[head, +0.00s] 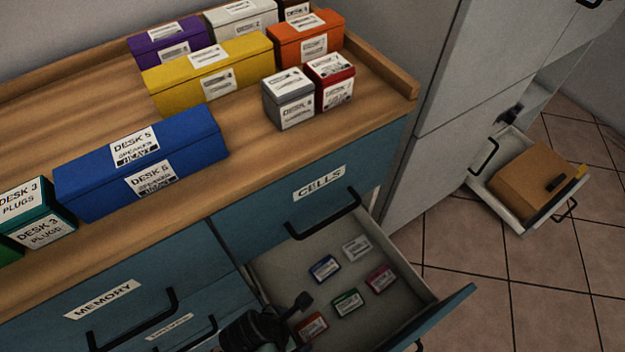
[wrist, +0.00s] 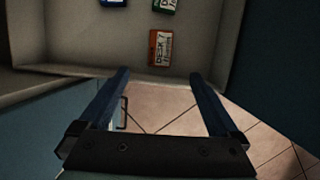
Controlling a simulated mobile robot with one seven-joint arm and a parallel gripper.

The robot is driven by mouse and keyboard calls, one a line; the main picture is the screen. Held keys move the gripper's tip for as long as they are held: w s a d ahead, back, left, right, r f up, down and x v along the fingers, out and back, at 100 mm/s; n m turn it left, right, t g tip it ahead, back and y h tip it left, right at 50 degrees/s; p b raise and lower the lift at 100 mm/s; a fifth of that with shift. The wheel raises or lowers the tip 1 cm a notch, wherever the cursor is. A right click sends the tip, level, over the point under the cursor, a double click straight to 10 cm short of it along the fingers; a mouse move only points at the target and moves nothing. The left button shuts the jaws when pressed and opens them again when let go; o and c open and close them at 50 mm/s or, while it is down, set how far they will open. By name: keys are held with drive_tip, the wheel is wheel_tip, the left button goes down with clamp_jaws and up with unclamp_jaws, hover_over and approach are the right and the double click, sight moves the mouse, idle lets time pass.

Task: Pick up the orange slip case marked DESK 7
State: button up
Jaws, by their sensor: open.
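An orange slip case (head: 311,327) lies flat in the open drawer, at the near end of the small cases. In the wrist view the orange case (wrist: 160,48) shows a white label that reads DESK 7. My gripper (wrist: 158,77) is open and empty, its two blue fingers apart. In the wrist view the case lies beyond the fingertips, roughly in line with the gap between them. In the head view my dark gripper (head: 303,301) is over the near left part of the drawer, close to the case, and hides that part of the drawer.
The CELLS drawer (head: 277,267) also holds blue, white, magenta and green (head: 345,303) cases. The green one lies near the orange case. Drawer walls surround them. A larger orange box (head: 288,52) stands on the counter among other boxes. A lower drawer at right holds a cardboard box (head: 535,182).

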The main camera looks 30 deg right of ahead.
sight(311, 327)
drive_tip(key=b+x, duration=0.7)
drive_tip(key=x, duration=0.6)
drive_tip(key=shift+d+f, duration=0.1)
drive_tip(key=shift+f, duration=0.25)
drive_tip(key=shift+r, duration=0.1)
drive_tip(key=c, duration=1.4)
